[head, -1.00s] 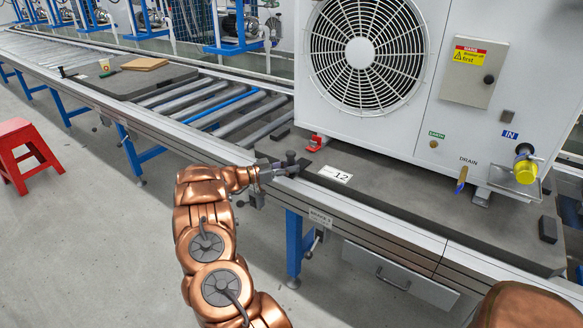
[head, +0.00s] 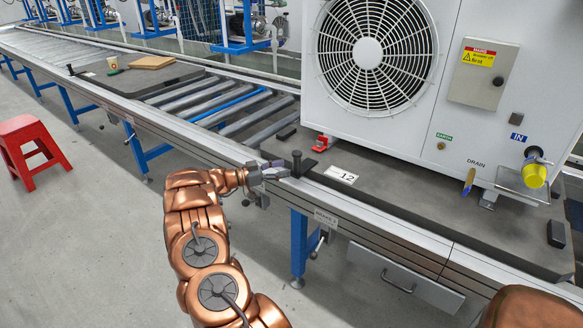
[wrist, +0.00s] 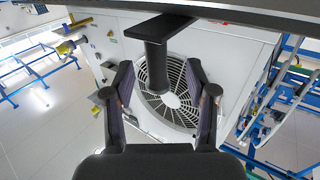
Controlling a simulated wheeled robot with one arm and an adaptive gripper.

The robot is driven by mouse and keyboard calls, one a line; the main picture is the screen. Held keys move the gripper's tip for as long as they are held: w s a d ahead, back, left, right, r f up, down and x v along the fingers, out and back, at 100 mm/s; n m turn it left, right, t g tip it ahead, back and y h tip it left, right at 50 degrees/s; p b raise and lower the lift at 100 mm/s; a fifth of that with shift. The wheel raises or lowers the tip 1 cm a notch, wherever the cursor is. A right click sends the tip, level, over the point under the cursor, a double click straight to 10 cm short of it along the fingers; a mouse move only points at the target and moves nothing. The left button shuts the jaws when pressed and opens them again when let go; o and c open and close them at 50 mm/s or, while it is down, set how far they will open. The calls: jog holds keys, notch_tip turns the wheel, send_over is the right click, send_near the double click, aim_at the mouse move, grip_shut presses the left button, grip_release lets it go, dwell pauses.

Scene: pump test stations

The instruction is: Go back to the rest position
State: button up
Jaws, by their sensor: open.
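My gripper (head: 281,169) is at the front edge of the conveyor, beside a dark upright handle (head: 297,162) near the plate marked 12. In the wrist view my gripper (wrist: 165,92) has its two fingers spread wide with nothing held. The dark handle (wrist: 156,62) with its flat end shows beyond and between the fingertips there. I cannot tell exactly how large the gap to it is. My copper arm reaches up from the bottom of the head view.
A large white fan unit (head: 470,110) stands on a dark pallet (head: 400,205) at the right. Rollers (head: 215,100) run left to another dark pallet (head: 150,78) with a cup and a wooden board. A red stool (head: 35,150) stands on the floor at left.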

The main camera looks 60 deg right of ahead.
jog(key=v, duration=0.6)
jog(key=shift+w+a, duration=0.2)
